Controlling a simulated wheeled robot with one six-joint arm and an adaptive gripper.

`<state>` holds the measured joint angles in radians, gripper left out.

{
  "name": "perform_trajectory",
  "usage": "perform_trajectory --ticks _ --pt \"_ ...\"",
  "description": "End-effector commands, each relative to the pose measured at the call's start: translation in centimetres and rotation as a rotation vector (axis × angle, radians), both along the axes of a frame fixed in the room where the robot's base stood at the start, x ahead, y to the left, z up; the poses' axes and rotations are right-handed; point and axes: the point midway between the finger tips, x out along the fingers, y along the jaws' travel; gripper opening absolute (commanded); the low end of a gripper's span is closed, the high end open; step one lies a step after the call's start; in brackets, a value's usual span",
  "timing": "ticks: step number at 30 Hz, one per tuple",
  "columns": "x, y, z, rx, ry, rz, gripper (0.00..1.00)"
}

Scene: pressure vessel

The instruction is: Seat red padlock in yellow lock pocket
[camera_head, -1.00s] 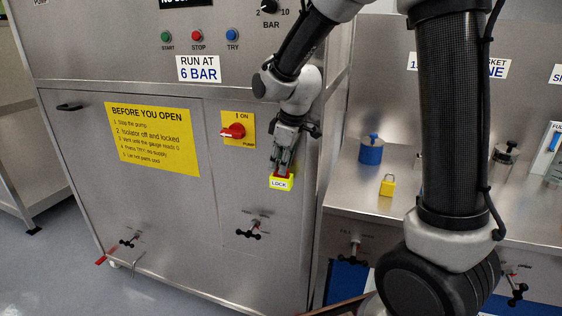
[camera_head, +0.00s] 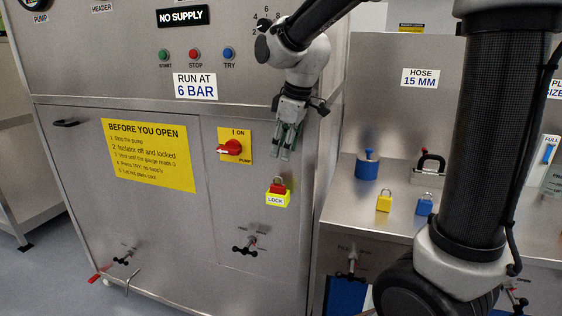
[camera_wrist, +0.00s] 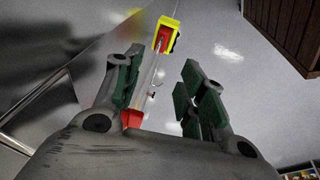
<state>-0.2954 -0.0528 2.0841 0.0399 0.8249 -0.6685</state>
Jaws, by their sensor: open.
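The red padlock (camera_head: 277,184) sits upright in the yellow lock pocket (camera_head: 277,200) on the cabinet front. Its shackle stands up above the pocket's rim, and its lower part is hidden inside. In the wrist view the red padlock (camera_wrist: 163,40) lies within the yellow pocket (camera_wrist: 170,24), beyond the fingertips. My gripper (camera_head: 284,155) is above the pocket, apart from the padlock. Its fingers are open and empty; they also show spread in the wrist view (camera_wrist: 160,88).
The red pump isolator switch (camera_head: 230,148) is left of my gripper on a yellow plate. A valve handle (camera_head: 244,248) juts out below the pocket. Yellow (camera_head: 384,201) and blue (camera_head: 424,205) padlocks stand on the right-hand bench, near a blue cylinder (camera_head: 367,166).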

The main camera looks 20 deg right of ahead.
Motion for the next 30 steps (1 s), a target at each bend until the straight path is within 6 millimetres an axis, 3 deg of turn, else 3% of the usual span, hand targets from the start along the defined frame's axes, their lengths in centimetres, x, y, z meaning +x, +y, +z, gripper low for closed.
perform_trajectory --ticks 8,11,16,21,25,30 --pt "-0.6 -0.5 1.3 0.003 0.0 -0.014 0.41" --pt "-2.5 -2.2 2.0 0.017 -0.006 -0.088 0.41" --pt "-10.4 -7.9 3.3 0.078 -0.022 -0.39 0.41" --pt "-18.5 -11.9 2.4 0.146 -0.038 -0.701 0.41" --pt "-22.3 -13.3 1.2 0.182 -0.047 -0.852 0.41" --pt "-23.8 -13.7 0.6 0.197 -0.049 -0.917 0.41"
